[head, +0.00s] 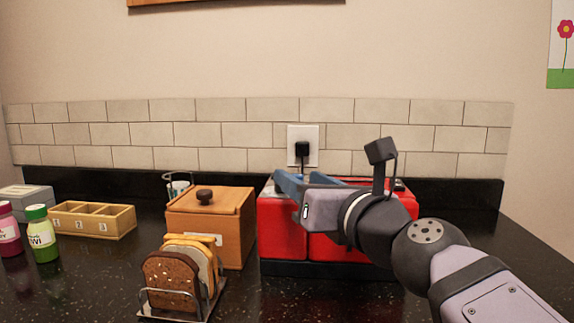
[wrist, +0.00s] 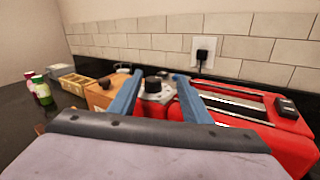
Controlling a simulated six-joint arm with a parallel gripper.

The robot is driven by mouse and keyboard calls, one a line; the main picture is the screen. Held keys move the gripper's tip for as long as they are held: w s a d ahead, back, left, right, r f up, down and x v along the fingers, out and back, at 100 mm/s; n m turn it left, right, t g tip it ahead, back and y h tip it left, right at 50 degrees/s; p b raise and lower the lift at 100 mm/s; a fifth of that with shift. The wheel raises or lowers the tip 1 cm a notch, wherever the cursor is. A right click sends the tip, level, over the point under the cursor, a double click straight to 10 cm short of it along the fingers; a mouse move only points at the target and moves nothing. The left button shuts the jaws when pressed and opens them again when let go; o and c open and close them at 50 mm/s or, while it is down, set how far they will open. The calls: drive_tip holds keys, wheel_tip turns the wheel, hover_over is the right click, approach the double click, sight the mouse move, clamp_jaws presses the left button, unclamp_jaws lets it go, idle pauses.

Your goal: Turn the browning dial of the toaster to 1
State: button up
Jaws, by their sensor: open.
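The red toaster (head: 281,228) stands on the dark counter, partly hidden behind my arm. In the wrist view its top (wrist: 285,128) shows long slots. The browning dial (wrist: 153,84) is a black knob on a pale round plate, at the toaster's left end; its setting is too small to read. My gripper (head: 289,180) is over the toaster's left part. In the wrist view my gripper (wrist: 159,76) is open, with one blue finger on each side of the dial. I cannot tell whether either finger touches it. My gripper hides the dial in the head view.
A wooden box (head: 210,226) with a knobbed lid stands left of the toaster, with a bread rack (head: 180,280) in front. Bottles (head: 42,234) and a compartment tray (head: 93,220) are farther left. A plugged-in outlet (head: 303,146) is behind the toaster.

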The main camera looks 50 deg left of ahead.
drive_tip(key=a+m+t+p, duration=0.1)
drive_tip(key=p, duration=0.1)
drive_tip(key=a+r+m+t+h+p, duration=0.1)
drive_tip(key=p, duration=0.2)
drive_tip(key=w+a+r+m+t+p, duration=0.1)
drive_tip(key=p, duration=0.1)
drive_tip(key=shift+w+r+m+h, duration=0.1)
drive_tip(key=shift+m+h, duration=0.2)
drive_tip(key=shift+m, duration=0.1)
drive_tip(key=m+t+p, duration=0.1)
drive_tip(key=p, duration=0.1)
drive_tip(key=m+h+p, duration=0.1)
drive_tip(key=p, duration=0.1)
drive_tip(key=shift+w+a+t+p, duration=0.1)
drive_tip(key=shift+a+t+p, duration=0.15)
drive_tip(key=shift+t+p, duration=0.15)
drive_tip(key=shift+m+t+h+p, duration=0.3)
drive_tip(key=shift+m+h+p, duration=0.15)
drive_tip(key=shift+p, duration=0.45)
drive_tip(key=s+d+f+t+h+p, duration=0.3)
drive_tip(key=s+t+h+p, duration=0.15)
drive_tip(key=s+p, duration=0.35)
drive_tip(key=shift+y, duration=0.5)
drive_tip(key=shift+p+x, duration=1.7)
drive_tip(key=shift+x, duration=1.75)
drive_tip(key=shift+w+a, duration=0.4)
drive_tip(key=shift+w, duration=0.2)
